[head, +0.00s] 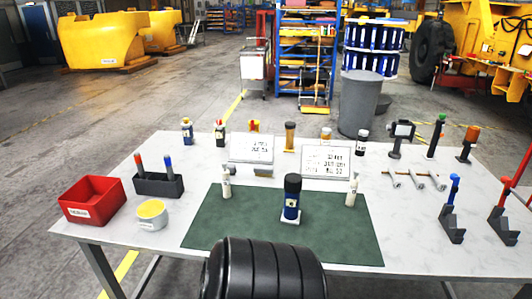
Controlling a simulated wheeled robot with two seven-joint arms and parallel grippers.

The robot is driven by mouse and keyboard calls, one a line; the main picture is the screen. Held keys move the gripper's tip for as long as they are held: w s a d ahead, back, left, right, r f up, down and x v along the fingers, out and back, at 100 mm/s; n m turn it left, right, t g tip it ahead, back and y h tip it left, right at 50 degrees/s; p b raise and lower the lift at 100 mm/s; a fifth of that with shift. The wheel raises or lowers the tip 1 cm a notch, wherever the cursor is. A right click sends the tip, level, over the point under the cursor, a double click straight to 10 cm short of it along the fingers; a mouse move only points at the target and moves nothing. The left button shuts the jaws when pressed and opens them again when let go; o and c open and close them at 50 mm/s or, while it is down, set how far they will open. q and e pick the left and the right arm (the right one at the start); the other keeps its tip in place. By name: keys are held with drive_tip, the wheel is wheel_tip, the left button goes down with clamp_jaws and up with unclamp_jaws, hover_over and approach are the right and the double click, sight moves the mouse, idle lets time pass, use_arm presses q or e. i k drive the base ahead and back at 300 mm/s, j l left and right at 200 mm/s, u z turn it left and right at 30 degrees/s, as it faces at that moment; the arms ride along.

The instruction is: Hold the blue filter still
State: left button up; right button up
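The blue filter (291,205) stands upright on the green mat (215,236), near the middle of the table. It has a dark cap on top and a small pale label, and a white base or pad shows at its foot. Neither of my grippers shows in the head view, and nothing is seen touching the filter. A black ribbed shape at the bottom edge rises in front of the mat and hides part of its near edge.
Small white bottles (226,183) (352,191) stand left and right of the filter. Two sign boards (251,149) (326,162) stand behind it. A red bin (92,199), yellow-topped tub (150,215) and dark holder (158,185) are left; tool stands (452,222) are right.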

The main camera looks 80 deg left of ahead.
sight(290, 214)
drive_tip(key=u, duration=2.5)
